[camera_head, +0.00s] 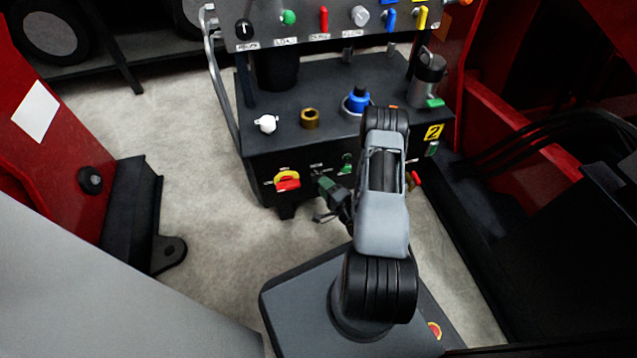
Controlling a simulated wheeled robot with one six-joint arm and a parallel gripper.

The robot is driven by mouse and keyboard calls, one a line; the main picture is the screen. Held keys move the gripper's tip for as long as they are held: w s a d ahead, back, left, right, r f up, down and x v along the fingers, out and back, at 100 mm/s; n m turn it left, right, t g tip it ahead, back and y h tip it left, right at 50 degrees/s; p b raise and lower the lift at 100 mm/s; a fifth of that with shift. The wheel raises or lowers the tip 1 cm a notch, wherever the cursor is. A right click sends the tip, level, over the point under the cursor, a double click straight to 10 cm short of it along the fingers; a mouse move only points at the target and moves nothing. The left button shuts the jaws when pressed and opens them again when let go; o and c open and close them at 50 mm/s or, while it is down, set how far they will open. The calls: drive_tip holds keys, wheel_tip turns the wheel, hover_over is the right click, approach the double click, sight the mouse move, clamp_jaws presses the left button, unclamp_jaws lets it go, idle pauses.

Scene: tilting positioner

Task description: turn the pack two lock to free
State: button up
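A small green part (347,163) and a red-tipped part (414,178) also show on the front. Which of these is the lock I cannot tell; the labels are too small to read. My gripper (327,200) is low in front of the front face, right of the red handle and apart from it. Its fingers are small and dark, partly merging with the box.
On the box top are a white valve (266,124), a brass fitting (310,118), a blue knob (358,99) and a grey cylinder (428,80). A panel with coloured levers (323,20) stands behind. Red machinery (60,110) flanks the left; bare floor (205,200) lies between.

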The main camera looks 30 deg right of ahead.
drive_tip(key=shift+w+a+b, duration=0.15)
drive_tip(key=shift+w+b, duration=0.05)
drive_tip(key=shift+w, duration=0.65)
drive_tip(key=shift+w+a+b, duration=0.15)
drive_tip(key=shift+w+b, duration=0.05)
drive_tip(key=shift+w, duration=0.65)
drive_tip(key=shift+c, duration=0.4)
clamp_jaws()
